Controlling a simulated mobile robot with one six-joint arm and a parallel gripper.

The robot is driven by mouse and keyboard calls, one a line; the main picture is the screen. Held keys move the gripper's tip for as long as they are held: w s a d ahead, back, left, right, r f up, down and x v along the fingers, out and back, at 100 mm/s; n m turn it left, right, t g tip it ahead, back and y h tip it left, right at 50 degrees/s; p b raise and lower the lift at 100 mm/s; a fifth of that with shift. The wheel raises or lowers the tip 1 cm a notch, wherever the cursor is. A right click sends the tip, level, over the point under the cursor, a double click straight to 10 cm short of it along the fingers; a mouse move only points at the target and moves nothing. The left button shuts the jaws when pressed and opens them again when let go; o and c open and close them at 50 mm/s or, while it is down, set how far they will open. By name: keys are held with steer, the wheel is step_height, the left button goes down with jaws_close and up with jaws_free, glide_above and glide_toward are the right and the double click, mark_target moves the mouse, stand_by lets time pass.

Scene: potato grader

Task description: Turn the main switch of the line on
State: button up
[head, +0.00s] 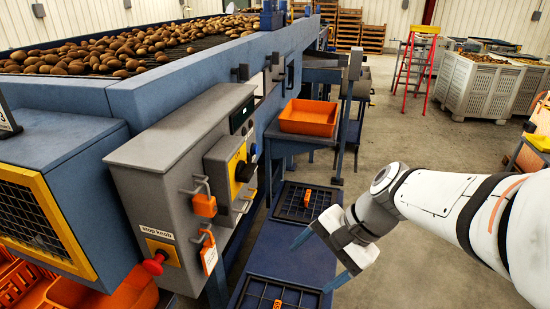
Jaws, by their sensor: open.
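A grey control cabinet (165,165) is fixed to the side of the blue grader. On its right-hand face is a smaller grey box with a yellow plate (236,158) and a black rotary knob (245,172), which looks like the main switch. The knob's exact position is too small to read. My gripper (319,261) is open and empty, to the right of and lower in the picture than the knob, apart from the cabinet. Its two bluish fingers point left, over the low blue platform.
A red stop knob (154,265) sticks out of the cabinet's front. Orange hanging pieces (204,206) hang on grey hasps beside the switch box. An orange tray (309,118) stands behind. Grey floor on the right is open, with a red ladder (416,72) further back.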

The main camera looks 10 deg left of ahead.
steer(key=shift+o, duration=0.7)
steer(key=w+a+r+m+y, duration=0.3)
steer(key=w+a+m+y, duration=0.3)
steer(key=w, duration=0.3)
steer(key=shift+w+a+m+y, duration=0.3)
steer(key=shift+a+m+y, duration=0.05)
steer(key=shift+m+y, duration=0.05)
steer(key=m+t+y, duration=0.3)
steer(key=m+y, duration=0.1)
steer(key=m, duration=0.1)
glide_toward(253, 172)
steer(key=a, duration=0.2)
steer(key=shift+m+y, duration=0.3)
steer(key=shift+m, duration=0.1)
steer(key=a+p, duration=0.1)
steer(key=a, duration=0.3)
steer(key=w+a+p, duration=0.1)
steer(key=a, duration=0.1)
steer(key=shift+f+p, duration=0.2)
steer(key=shift+p, duration=0.1)
steer(key=shift+w+a+f, duration=0.1)
steer(key=shift+w+a, duration=0.1)
steer(key=shift+a, duration=0.55)
steer(key=shift+c, duration=0.5)
